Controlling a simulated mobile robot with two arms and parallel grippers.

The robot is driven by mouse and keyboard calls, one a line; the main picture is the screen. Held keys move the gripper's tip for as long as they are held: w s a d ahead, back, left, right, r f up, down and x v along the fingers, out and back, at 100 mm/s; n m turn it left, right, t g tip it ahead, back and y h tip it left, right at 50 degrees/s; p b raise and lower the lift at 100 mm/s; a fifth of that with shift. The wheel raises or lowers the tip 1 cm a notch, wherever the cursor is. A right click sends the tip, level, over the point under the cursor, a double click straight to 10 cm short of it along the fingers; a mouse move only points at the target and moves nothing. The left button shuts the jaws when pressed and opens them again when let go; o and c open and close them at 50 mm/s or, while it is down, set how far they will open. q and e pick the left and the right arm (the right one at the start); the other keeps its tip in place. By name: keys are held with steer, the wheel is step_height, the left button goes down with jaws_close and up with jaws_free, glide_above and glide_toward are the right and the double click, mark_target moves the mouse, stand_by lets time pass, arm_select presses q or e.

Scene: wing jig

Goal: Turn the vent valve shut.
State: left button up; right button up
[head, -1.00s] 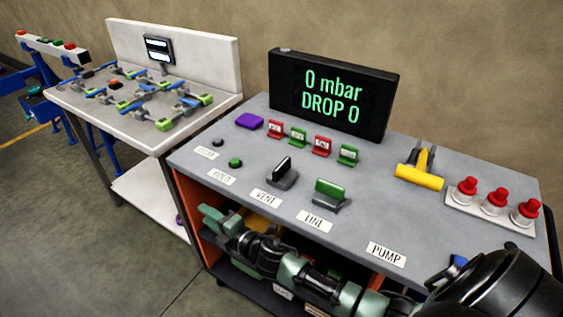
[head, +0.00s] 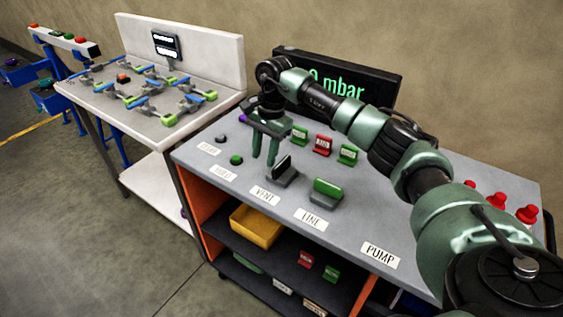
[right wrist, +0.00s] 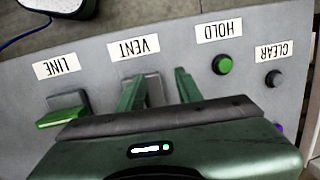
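The vent valve (head: 284,172) has a black handle on a grey base, behind the VENT label (head: 265,195) on the grey bench top. In the head view my right gripper (head: 264,162) points down just left of the handle, its two green fingers apart with nothing held. In the right wrist view the fingers (right wrist: 158,82) are spread, and the grey valve base (right wrist: 155,92) shows between them, partly behind one finger. The black handle is mostly hidden there. I see no contact. My left gripper is not in view.
The green line valve (head: 328,192) stands to the right of the vent valve. The HOLD button (head: 236,160) is to the left. The display (head: 330,82), partly covered by my arm, and several red and green tags stand behind. Red knobs (head: 527,214) are at the far right.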

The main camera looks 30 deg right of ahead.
mark_target(281, 162)
steer(key=shift+g+h, duration=0.3)
steer(key=shift+h, duration=0.5)
steer(key=d, duration=0.1)
steer(key=s+d+r, duration=0.1)
steer(key=d, duration=0.1)
steer(key=d+r, duration=0.1)
steer(key=shift+s+d+r, duration=0.15)
steer(key=shift+d+r, duration=0.05)
steer(key=shift+d, duration=0.2)
steer(key=shift+d+f, duration=0.1)
steer(key=shift+f, duration=0.15)
step_height(281, 162, down, 6)
steer(key=shift+f+p, duration=0.1)
steer(key=shift+p, duration=1)
steer(key=shift+f, duration=0.5)
jaws_close()
